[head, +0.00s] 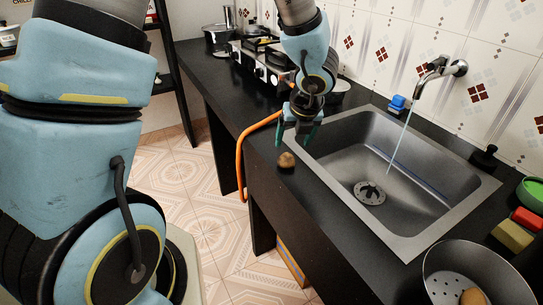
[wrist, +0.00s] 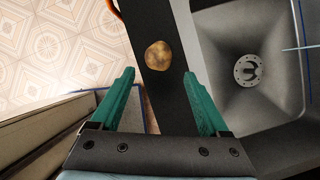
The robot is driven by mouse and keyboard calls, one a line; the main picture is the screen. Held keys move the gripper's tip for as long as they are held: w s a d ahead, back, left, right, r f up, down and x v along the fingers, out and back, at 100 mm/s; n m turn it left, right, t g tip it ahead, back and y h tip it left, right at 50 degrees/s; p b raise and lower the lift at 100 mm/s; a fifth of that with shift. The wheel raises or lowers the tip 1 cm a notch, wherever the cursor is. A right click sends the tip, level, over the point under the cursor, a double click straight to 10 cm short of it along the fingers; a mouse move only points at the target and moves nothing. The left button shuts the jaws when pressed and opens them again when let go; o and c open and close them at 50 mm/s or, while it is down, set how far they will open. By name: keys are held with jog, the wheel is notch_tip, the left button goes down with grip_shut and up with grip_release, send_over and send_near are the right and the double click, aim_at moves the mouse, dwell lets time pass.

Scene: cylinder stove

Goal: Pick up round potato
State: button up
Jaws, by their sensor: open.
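A round brown potato (head: 287,160) sits on the black counter strip between the sink's left rim and the counter's front edge. In the wrist view the potato (wrist: 158,56) lies beyond my fingertips, about midway between them. My gripper (head: 300,137) is above the counter near the potato, pointing down, with its green fingers apart. In the wrist view the open fingers (wrist: 160,76) have nothing between them. I cannot tell the exact height of the fingertips over the potato.
The metal sink (head: 335,125) with running water from the faucet (head: 440,68) lies right of the potato. An orange hose (head: 240,150) hangs over the counter's front edge. A gas stove (head: 262,62) stands behind. A colander (head: 440,285) with another potato (head: 472,297) is at the front right.

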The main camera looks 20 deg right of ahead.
aim_at(287, 157)
jog(key=x, duration=0.4)
jog(key=shift+a+b, duration=0.1)
jog(key=shift+b, duration=0.2)
jog(key=shift+x, duration=2.75)
jog(key=shift+s, duration=0.1)
jog(key=c, duration=1.2)
